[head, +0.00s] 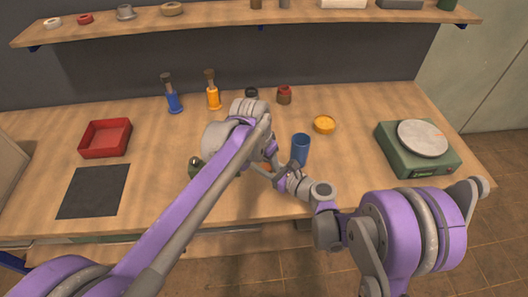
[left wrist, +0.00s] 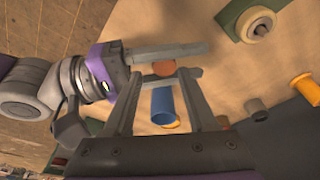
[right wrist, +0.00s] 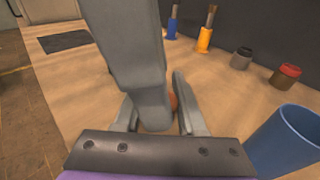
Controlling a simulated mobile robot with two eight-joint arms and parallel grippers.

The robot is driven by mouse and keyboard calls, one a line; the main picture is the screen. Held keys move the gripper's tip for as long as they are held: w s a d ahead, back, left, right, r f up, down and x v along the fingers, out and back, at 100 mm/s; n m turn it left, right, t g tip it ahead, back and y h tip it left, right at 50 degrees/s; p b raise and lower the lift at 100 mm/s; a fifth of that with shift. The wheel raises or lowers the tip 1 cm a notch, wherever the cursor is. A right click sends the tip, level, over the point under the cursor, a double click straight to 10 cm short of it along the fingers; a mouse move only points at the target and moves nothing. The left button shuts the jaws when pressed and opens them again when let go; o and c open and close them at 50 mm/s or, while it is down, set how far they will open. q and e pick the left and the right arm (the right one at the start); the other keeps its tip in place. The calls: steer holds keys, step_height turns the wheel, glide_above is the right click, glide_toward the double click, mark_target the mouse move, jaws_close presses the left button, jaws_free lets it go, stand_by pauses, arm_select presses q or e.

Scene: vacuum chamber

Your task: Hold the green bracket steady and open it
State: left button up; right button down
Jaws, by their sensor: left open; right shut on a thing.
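A green thing (head: 195,164), perhaps the bracket, is mostly hidden behind my left arm in the head view. The left wrist view shows it as a green block (left wrist: 250,22) with a pale round part on top. My right gripper (left wrist: 168,66) is shut on a small orange-brown thing (left wrist: 163,68), which also shows partly in the right wrist view (right wrist: 174,101). My left gripper (left wrist: 158,74) is open, its fingers either side of that thing; I cannot tell whether they touch it. A large grey part of my left arm blocks much of the right wrist view.
A blue cup (head: 301,149) stands close to the right of the grippers, with a yellow lid (head: 324,125) behind it. A red tray (head: 106,138) and dark mat (head: 93,191) lie left. A green scale (head: 418,150) stands right. Jars and holders line the back.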

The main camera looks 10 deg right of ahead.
arm_select(q)
steer(key=shift+x, duration=1.4)
steer(key=shift+s+d, duration=0.1)
jaws_close()
arm_select(e)
steer(key=c, duration=0.8)
jaws_free()
steer(key=shift+c, duration=0.2)
steer(key=o, duration=0.4)
